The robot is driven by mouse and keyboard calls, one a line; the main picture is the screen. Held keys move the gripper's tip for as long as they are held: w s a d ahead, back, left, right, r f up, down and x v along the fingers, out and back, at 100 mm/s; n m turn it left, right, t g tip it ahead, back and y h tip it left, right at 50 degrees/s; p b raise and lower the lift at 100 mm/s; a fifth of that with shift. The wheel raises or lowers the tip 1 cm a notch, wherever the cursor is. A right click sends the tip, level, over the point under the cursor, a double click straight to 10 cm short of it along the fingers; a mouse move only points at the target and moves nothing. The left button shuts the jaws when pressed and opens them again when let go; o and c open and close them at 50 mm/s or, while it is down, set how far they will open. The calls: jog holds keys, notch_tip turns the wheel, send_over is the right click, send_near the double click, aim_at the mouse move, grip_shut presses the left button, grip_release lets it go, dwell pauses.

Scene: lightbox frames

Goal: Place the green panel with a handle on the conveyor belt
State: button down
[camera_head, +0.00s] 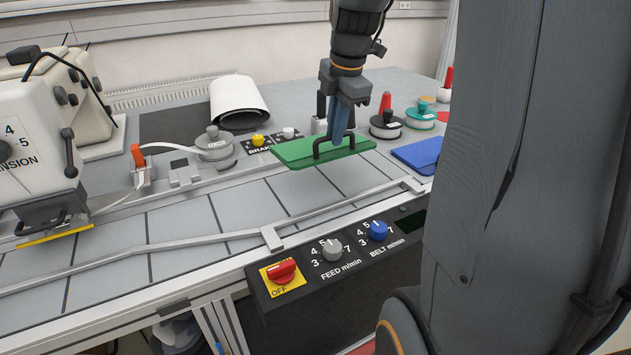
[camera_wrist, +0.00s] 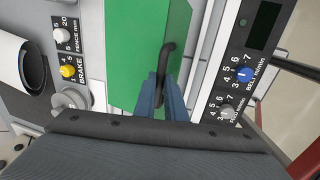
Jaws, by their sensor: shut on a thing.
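The green panel (camera_head: 300,155) is a flat board with a black bar handle (camera_head: 322,150) on top. It is over the right part of the grey, dark-lined conveyor belt (camera_head: 180,225); I cannot tell whether it touches the belt. My gripper (camera_head: 346,138) points down and is shut on the black handle. In the wrist view the green panel (camera_wrist: 140,50) fills the upper middle, and the blue fingers of my gripper (camera_wrist: 160,98) close around the handle (camera_wrist: 166,62). The panel looks roughly level.
A control box with a red switch (camera_head: 283,272), a grey knob (camera_head: 332,250) and a blue knob (camera_head: 377,231) runs along the front. A blue panel (camera_head: 420,155) lies at right. A white roll (camera_head: 238,100) is behind. The belt's left part is clear.

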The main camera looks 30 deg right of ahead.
jog(key=shift+w+f, duration=0.2)
jog(key=shift+f, duration=0.05)
jog(key=shift+s+f+t+b, duration=0.15)
jog(key=shift+t+b, duration=0.2)
jog(key=shift+t, duration=0.45)
jog(key=p, duration=0.2)
send_over(333, 191)
notch_tip(333, 191, down, 10)
jog(key=shift+r, duration=0.15)
jog(key=c, duration=1.8)
grip_release()
jog(key=shift+r, duration=0.1)
jog(key=b+v, duration=0.1)
jog(key=v, duration=1)
jog(key=shift+s+d+r+b, duration=0.1)
jog(key=shift+s+r+b, duration=0.05)
jog(key=shift+r+b, duration=0.25)
